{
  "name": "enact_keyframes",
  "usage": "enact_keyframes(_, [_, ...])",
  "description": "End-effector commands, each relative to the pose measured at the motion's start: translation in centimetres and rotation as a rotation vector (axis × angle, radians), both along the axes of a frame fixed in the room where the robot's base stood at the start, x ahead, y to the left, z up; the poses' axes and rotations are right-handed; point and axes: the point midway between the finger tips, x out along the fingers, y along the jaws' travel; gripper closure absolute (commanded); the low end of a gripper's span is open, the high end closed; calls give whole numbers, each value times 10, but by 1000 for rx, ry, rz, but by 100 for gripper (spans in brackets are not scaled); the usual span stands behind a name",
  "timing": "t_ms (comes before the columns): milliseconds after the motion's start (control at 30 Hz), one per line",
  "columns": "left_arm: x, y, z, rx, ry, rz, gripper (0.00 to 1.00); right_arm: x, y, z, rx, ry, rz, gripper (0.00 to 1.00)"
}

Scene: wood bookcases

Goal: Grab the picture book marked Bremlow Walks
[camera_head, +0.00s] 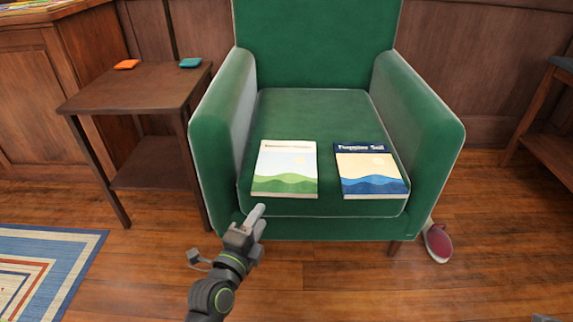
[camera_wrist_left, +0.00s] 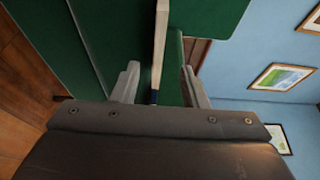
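Two picture books lie flat, side by side, on the green armchair's seat (camera_head: 310,110). The left book (camera_head: 285,168) has a cream cover with green hills; its pale title is too faint to read surely. The right book (camera_head: 373,172) has a dark blue title band and blue waves; its white title does not look like Bremlow Walks. My left gripper (camera_head: 259,220) is in front of the seat, just below the left book's front edge. In the left wrist view its fingers (camera_wrist_left: 160,82) are apart, with a pale book edge (camera_wrist_left: 160,40) lined up between them. My right gripper is not seen.
A wooden side table (camera_head: 135,88) with an orange item (camera_head: 127,64) and a teal item (camera_head: 190,62) stands left of the chair. The armrests flank the seat. A dark red shoe (camera_head: 438,243) lies by the chair's right front. A striped rug (camera_head: 40,270) is at lower left.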

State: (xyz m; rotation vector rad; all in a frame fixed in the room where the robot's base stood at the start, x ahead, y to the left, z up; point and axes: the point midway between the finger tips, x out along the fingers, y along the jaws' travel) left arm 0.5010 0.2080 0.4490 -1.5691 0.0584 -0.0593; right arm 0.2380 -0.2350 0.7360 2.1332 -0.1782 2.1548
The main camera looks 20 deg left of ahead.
Motion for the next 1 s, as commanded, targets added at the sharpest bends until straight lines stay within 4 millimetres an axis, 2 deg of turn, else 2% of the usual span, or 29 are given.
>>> enact_keyframes(33, [11,-1,1,2,-2,-2,60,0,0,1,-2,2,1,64])
enact_keyframes(200, [37,-3,-1,1,0,-2,60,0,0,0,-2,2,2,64])
enact_keyframes(467, [54,-5,-1,-1,0,-1,60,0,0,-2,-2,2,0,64])
enact_keyframes(700, [84,-12,-3,0,-3,-1,60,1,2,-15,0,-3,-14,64])
enact_keyframes(833, [97,-13,-3,2,0,-1,60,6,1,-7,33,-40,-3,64])
enact_keyframes(1000, [102,-13,-1,0,0,0,60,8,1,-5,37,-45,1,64])
